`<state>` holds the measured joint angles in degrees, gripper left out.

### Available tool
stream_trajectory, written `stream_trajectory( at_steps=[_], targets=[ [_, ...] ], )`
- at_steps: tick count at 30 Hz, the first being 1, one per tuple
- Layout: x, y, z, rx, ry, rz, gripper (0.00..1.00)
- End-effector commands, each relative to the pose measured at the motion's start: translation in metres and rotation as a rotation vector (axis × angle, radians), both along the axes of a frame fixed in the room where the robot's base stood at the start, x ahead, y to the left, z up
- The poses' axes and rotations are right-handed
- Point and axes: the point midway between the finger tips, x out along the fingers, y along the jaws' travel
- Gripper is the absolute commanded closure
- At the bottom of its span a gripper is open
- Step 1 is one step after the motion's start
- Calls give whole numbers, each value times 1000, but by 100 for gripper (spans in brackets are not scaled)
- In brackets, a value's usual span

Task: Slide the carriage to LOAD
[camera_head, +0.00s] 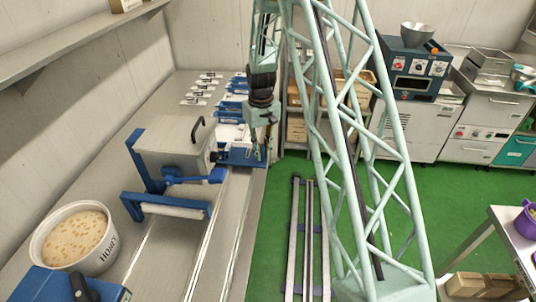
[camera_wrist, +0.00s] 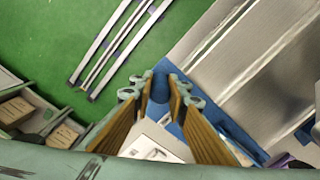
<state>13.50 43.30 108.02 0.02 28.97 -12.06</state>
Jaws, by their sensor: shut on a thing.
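My gripper (camera_head: 260,150) points down at the bench's right edge, beside a low blue piece (camera_head: 232,157) that I take to be the carriage. In the wrist view my fingers (camera_wrist: 160,90) are closed on a blue knob or post (camera_wrist: 160,80), which joins a blue plate (camera_wrist: 185,120). The gripper hides part of it. A grey box-shaped machine (camera_head: 172,145) with a black handle and blue frame stands just left of it. Several small white plates with dark marks (camera_head: 204,83) lie farther back; I cannot read LOAD on any.
Floor rails (camera_head: 310,235) run along the green floor (camera_head: 265,235) at right. Blue-and-white pieces (camera_head: 230,108) sit behind the gripper. A shelf (camera_head: 60,50) overhangs the bench.

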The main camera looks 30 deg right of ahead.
Motion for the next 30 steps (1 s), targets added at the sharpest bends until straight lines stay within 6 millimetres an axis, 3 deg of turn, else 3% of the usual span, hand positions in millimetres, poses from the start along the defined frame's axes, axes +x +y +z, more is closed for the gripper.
stream_trajectory(
  at_steps=[8, 9, 14, 30],
  targets=[
    [5, -2, 1, -3, -10, 0, 100],
    [5, -3, 1, -3, -11, 0, 85],
    [4, -2, 1, -2, -9, 0, 72],
    [3, -1, 8, -2, -6, 0, 72]
  ],
)
